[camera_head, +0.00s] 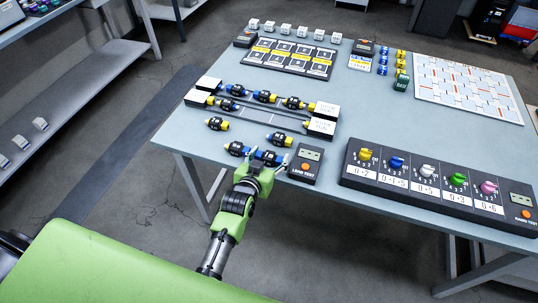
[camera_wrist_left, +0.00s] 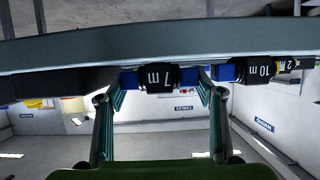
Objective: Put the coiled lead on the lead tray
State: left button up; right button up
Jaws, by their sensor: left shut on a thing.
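My left gripper (camera_head: 268,165) is at the front edge of the table, shut on a coiled lead (camera_head: 268,157) with a black body and blue ends. In the left wrist view the lead (camera_wrist_left: 158,78) reads "7 m" and lies between the fingertips (camera_wrist_left: 160,92). I cannot tell whether it is lifted off the table. The lead tray, which I take to be the long dark rack (camera_head: 262,116) with white end blocks, is behind the gripper and holds several coiled leads. My right gripper is not in view.
A black tester (camera_head: 306,163) stands close on the right. A knob panel (camera_head: 440,187) fills the front right. Bare table (camera_head: 380,125) lies between.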

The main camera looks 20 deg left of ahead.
pick_arm(q)
jog(key=shift+f, duration=0.2)
jog(key=o, duration=1.1)
jog(key=shift+r, duration=0.1)
jog(key=shift+f+b, duration=0.25)
jog(key=shift+b, duration=0.45)
jog(key=v, duration=1.4)
jog(key=shift+w+r, duration=0.1)
jog(key=shift+r, duration=0.15)
